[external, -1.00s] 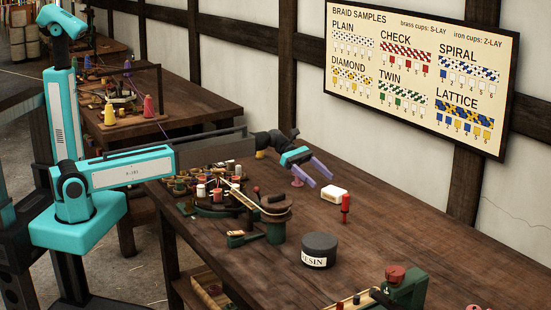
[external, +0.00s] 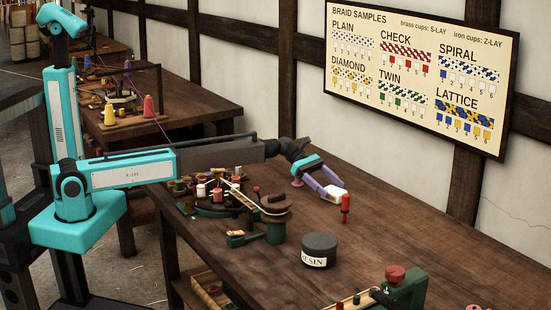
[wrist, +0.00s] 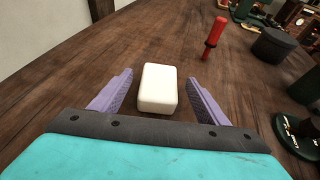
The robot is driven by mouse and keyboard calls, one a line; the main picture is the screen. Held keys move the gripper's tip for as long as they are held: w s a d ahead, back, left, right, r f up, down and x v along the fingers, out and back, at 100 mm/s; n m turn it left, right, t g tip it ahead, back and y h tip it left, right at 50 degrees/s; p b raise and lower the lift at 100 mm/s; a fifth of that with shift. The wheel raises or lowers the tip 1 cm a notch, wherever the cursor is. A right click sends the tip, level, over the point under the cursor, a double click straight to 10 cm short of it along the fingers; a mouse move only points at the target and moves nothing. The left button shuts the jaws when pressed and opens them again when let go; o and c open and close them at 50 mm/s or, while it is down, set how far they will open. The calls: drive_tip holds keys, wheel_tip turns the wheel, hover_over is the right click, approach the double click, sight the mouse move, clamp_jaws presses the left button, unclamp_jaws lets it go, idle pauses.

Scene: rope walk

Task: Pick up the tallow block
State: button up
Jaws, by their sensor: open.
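The tallow block (wrist: 159,85) is a white, rounded block lying flat on the wooden table. In the wrist view it sits between the two purple fingers of my gripper (wrist: 158,96), with a gap visible on each side. In the external view the block (external: 337,194) is at my gripper's (external: 331,191) fingertips, and the near finger hides part of it. My gripper is open and holds nothing. Whether the fingers touch the table is hard to tell.
A red-handled tool (external: 345,207) stands upright just right of the block. A dark resin tin (external: 319,250) is nearer the front. A braiding fixture with spools (external: 276,226) is to the left.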

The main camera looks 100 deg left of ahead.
sight(333, 190)
drive_tip(key=shift+x, duration=1.35)
drive_tip(key=c, duration=1.2)
drive_tip(key=shift+c, duration=0.2)
drive_tip(key=shift+r, duration=0.2)
drive_tip(key=shift+r, duration=1.45)
drive_tip(key=shift+s+d+r, duration=0.1)
drive_tip(key=shift+s+r, duration=0.05)
drive_tip(key=shift+s, duration=0.15)
drive_tip(key=s+d, duration=0.2)
drive_tip(key=s, duration=0.2)
drive_tip(key=s+d+r, duration=0.1)
drive_tip(key=s+d, duration=0.1)
drive_tip(key=s, duration=0.3)
drive_tip(key=s+d+b, duration=0.1)
drive_tip(key=s+d, duration=0.1)
drive_tip(key=s, duration=0.3)
drive_tip(key=shift+d+r, duration=0.1)
drive_tip(key=shift+r, duration=0.1)
